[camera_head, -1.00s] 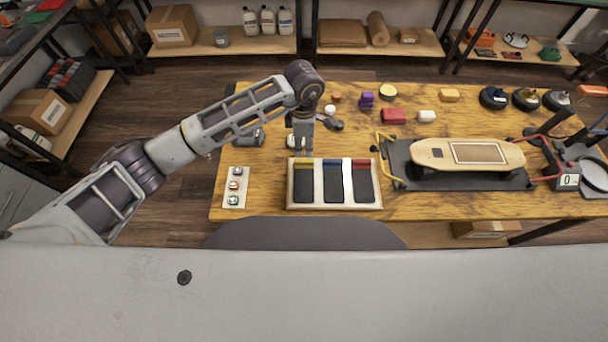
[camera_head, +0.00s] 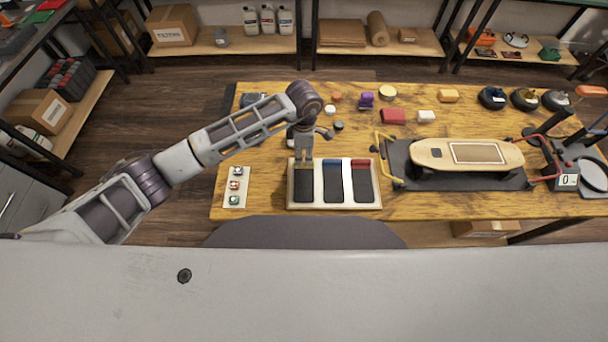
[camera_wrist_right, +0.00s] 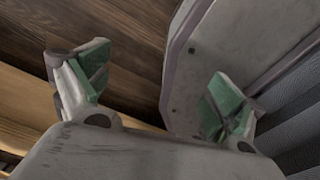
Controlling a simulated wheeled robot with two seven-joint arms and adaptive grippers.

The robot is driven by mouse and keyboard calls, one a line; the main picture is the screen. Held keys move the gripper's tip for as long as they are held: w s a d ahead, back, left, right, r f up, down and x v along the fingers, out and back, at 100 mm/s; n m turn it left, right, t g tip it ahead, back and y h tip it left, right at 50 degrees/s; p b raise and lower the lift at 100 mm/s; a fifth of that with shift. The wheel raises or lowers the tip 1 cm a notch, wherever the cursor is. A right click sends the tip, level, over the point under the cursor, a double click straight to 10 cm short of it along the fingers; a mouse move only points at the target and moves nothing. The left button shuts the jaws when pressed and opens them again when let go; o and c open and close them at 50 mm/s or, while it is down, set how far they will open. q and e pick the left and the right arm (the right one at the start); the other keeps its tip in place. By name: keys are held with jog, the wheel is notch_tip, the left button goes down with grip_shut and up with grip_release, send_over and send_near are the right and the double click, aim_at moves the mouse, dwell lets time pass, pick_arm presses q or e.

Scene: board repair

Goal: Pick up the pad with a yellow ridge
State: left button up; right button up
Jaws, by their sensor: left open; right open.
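A cream tray (camera_head: 332,206) on the wooden workbench holds three dark pads in a row. The left pad (camera_head: 303,190) is the one that showed a yellow ridge a second ago; its top edge is now behind my left gripper. The middle pad (camera_head: 333,185) has a blue ridge and the right pad (camera_head: 362,185) has a red ridge. My left gripper (camera_head: 303,167) points down, open, at the top end of the left pad. I cannot tell whether it touches the ridge. My right gripper (camera_wrist_right: 160,95) is open and empty in the right wrist view.
A white strip with small coloured buttons (camera_head: 235,186) lies left of the tray. Several small coloured pieces, including a red block (camera_head: 393,116), sit behind it on the workbench (camera_head: 265,205).

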aim_at(304, 160)
pick_arm(q)
jog(key=shift+f, duration=1.85)
jog(key=shift+c, duration=0.5)
grip_shut()
